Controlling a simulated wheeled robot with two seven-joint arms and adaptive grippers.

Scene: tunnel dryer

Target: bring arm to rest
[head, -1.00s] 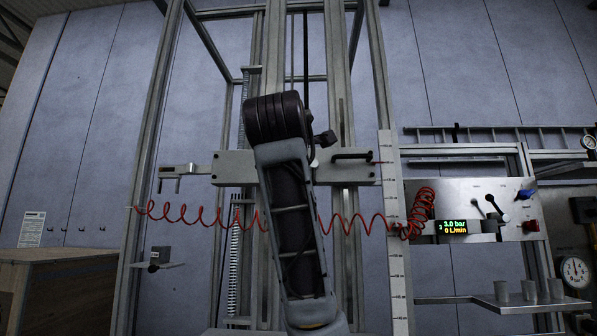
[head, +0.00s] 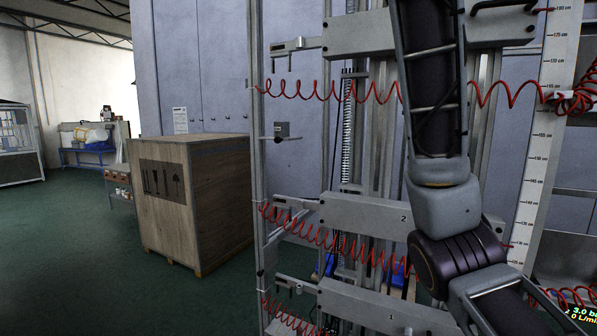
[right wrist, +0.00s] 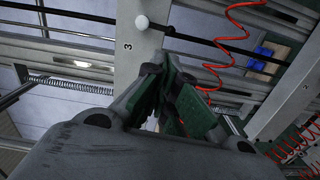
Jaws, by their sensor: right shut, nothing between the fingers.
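My right gripper (right wrist: 165,80) shows in the right wrist view with its dark fingers together and nothing held between them. Behind it is a pale metal carriage marked 3 (right wrist: 128,50) with a dark rod and a white ball knob (right wrist: 142,22). In the head view my right arm runs from the top down to the lower right, in front of the metal frame. No gripper shows in the head view; my left arm cannot be made out.
Carriages marked 2 (head: 365,219) and 1 (head: 385,309) sit on the frame, with red coiled hoses (head: 325,94) across it. A white height scale (head: 546,150) stands at right. A wooden crate (head: 220,200) stands left, with open green floor (head: 70,260) beyond.

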